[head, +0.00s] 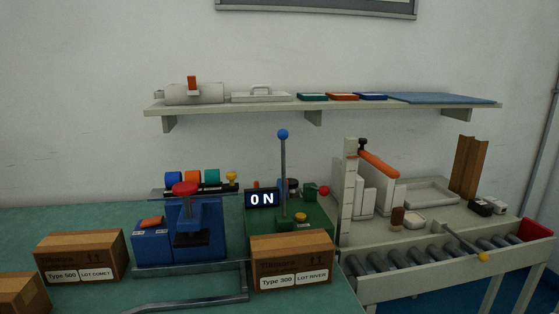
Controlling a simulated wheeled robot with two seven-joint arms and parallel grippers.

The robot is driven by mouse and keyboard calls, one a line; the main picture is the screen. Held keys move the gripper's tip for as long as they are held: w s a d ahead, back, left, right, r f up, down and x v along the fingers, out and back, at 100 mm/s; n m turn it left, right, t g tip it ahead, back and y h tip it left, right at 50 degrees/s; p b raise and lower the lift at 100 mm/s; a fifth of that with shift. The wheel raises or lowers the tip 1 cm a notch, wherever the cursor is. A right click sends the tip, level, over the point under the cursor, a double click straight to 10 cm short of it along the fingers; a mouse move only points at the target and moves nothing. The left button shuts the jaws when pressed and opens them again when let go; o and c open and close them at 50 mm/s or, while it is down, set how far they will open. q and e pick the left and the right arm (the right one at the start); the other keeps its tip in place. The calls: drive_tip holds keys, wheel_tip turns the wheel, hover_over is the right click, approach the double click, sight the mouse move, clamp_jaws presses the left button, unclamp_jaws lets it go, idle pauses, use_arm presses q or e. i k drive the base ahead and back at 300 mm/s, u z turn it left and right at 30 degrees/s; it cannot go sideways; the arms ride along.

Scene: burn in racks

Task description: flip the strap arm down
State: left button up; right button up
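No part is labelled as the strap arm, so I cannot tell for sure which one it is. An orange arm (379,165) with a black knob at its upper end slants down to the right beside the white upright block stack on the right bench. A thin lever with a yellow ball (483,257) slants over the roller conveyor. A tall grey lever with a blue ball (283,134) stands upright on the green unit (318,216), whose display (262,199) reads "ON". Neither gripper is in view.
Boxes stand on the green table: Type 500 (82,256), Type 300 (291,261) and one cut off at left. A blue press (190,235) with a red knob stands between them. A grey bar frame (190,303) lies in front. The rollers (420,257) are empty. A shelf (330,107) hangs behind.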

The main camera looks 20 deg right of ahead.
sight(282, 135)
drive_tip(key=z, duration=2.35)
drive_tip(key=k, duration=1.1)
drive_tip(key=u, duration=1.15)
drive_tip(key=i, duration=0.5)
